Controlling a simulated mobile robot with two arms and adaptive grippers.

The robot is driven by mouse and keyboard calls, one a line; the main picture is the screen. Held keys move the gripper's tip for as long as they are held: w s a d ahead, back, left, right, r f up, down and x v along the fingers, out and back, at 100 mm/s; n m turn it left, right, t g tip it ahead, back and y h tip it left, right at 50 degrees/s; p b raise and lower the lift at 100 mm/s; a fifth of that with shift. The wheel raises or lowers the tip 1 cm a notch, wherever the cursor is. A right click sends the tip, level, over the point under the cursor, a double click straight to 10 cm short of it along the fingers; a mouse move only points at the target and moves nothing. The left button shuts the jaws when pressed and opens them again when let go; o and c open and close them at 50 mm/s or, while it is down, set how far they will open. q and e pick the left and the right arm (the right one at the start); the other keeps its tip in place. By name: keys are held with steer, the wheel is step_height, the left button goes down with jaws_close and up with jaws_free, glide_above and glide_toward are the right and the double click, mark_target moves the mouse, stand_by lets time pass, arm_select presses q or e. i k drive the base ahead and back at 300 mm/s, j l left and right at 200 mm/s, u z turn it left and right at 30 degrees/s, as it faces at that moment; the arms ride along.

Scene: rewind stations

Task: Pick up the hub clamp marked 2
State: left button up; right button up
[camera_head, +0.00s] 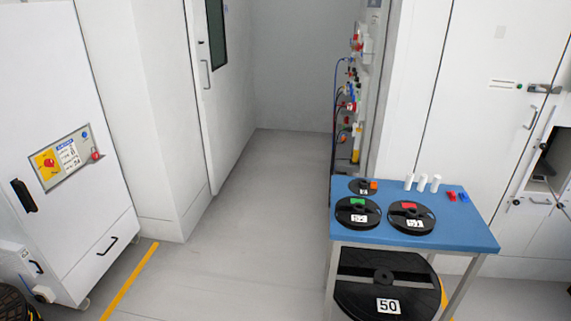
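No clamp with a readable 2 shows in the head view. On the blue-topped table (462,233), a small red block (451,196) and a small blue block (463,197) lie near the right edge. An orange block (374,185), a green block (357,201) and another red block (409,205) sit at three black reels. I cannot tell which of these are hub clamps. The reels are a small back one (355,186), a front left one (345,213) and a front right one (398,221). Neither gripper is in view.
Several white cylinders (422,183) stand at the table's back edge. A large black reel marked 50 (360,300) is under the table. White cabinets (60,180) stand left, with a yellow floor line (130,281). Grey floor (235,240) between cabinets and table is clear.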

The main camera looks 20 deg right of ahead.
mark_target(362, 187)
steer(key=i+j, duration=0.1)
steer(key=i, duration=0.8)
steer(key=i+j, duration=0.15)
steer(key=i, duration=0.7)
